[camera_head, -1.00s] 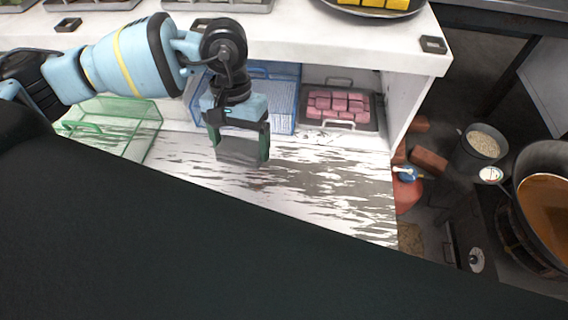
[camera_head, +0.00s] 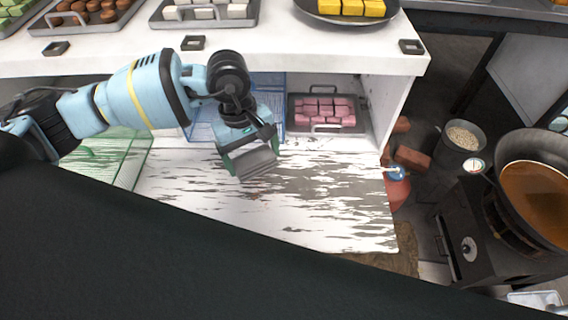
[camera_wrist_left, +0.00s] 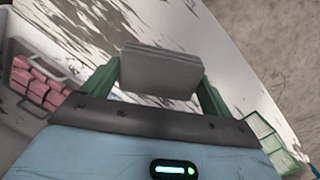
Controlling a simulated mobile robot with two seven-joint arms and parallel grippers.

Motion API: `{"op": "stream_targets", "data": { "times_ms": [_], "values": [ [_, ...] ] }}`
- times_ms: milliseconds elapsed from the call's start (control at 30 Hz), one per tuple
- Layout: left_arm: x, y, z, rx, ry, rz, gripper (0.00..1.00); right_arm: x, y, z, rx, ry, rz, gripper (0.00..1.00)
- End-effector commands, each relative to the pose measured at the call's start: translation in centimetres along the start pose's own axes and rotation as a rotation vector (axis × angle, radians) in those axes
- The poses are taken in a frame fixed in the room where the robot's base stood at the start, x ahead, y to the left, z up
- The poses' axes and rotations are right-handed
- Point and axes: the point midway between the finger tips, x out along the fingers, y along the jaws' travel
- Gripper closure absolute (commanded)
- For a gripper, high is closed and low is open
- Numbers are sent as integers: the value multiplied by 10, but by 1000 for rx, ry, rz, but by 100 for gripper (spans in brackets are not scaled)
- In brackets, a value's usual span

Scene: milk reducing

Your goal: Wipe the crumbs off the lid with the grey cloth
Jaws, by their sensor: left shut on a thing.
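The lid (camera_head: 330,205) is a broad white surface with worn grey streaks below the shelf, also in the left wrist view (camera_wrist_left: 228,75). A small brownish patch, apparently crumbs (camera_head: 255,196), lies on it just in front of my left gripper. My left gripper (camera_head: 249,156) is shut on the grey cloth (camera_head: 255,164), a folded flat pad, over the lid's back part. In the left wrist view the cloth (camera_wrist_left: 160,70) sits between the two green fingers. I cannot tell whether the cloth touches the lid. My right gripper is out of view.
Behind the lid stand a blue wire basket (camera_head: 203,124) and a tray of pink blocks (camera_head: 322,113), under a white counter (camera_head: 300,55). A green glassy container (camera_head: 125,160) is at the left. A pan of brown liquid (camera_head: 540,190) is at the far right.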

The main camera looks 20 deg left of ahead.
Motion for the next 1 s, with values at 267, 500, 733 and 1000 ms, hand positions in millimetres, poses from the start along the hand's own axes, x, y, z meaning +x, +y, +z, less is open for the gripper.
{"op": "stream_targets", "data": {
  "times_ms": [267,500,733,1000],
  "values": [
    [23,26,-6,-534,74,51,37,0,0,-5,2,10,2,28],
    [46,46,-9,-1014,125,78,37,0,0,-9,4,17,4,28],
    [67,61,-10,-1474,158,91,37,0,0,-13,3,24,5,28],
    [83,70,-10,-1797,167,95,37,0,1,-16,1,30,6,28]
  ]
}}
